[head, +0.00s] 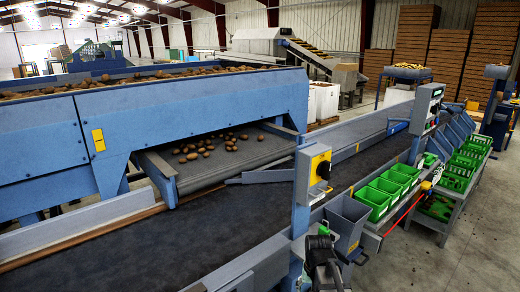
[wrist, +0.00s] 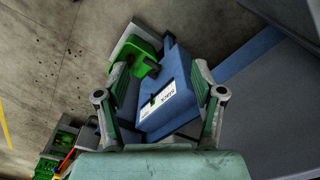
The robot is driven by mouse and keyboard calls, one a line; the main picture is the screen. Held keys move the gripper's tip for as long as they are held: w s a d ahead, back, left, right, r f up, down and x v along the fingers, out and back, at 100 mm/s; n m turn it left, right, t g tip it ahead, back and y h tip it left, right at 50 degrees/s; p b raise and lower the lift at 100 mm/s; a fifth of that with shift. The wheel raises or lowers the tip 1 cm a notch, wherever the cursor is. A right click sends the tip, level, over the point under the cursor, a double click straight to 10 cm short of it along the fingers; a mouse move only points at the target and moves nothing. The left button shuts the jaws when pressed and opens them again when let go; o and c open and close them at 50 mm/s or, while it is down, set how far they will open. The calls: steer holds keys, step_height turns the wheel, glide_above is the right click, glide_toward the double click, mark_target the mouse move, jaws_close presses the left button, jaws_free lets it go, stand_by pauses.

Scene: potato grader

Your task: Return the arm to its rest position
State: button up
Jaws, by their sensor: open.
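My gripper (wrist: 159,75) shows in the wrist view with its two fingers spread apart and nothing between the tips. Beyond the fingers is a blue box-like part (wrist: 178,82) with a white label (wrist: 159,104); I cannot tell whether it touches a finger. In the head view, dark parts of my arm show at the bottom, right of centre, beside the yellow-faced control box post. The gripper's fingers are not clear there.
A dark belt (head: 130,250) runs along the front. Potatoes (head: 205,148) lie on a side conveyor (head: 225,170). A grey-blue bin (head: 347,220) and green crates (head: 373,200) stand close to my arm.

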steer(key=s+f+n+g, duration=0.1)
steer(key=s+f+g, duration=0.1)
steer(key=s+f, duration=0.9)
steer(key=s+f+g, duration=0.1)
steer(key=s+f, duration=0.5)
steer(key=s, duration=0.4)
steer(key=s+f+g, duration=0.2)
steer(key=s+f, duration=0.5)
steer(key=s, duration=0.3)
steer(key=s+f+n+g, duration=0.1)
steer(key=s+f+g, duration=0.1)
steer(key=s+f, duration=0.5)
steer(key=s, duration=0.3)
steer(key=shift+a+f, duration=0.1)
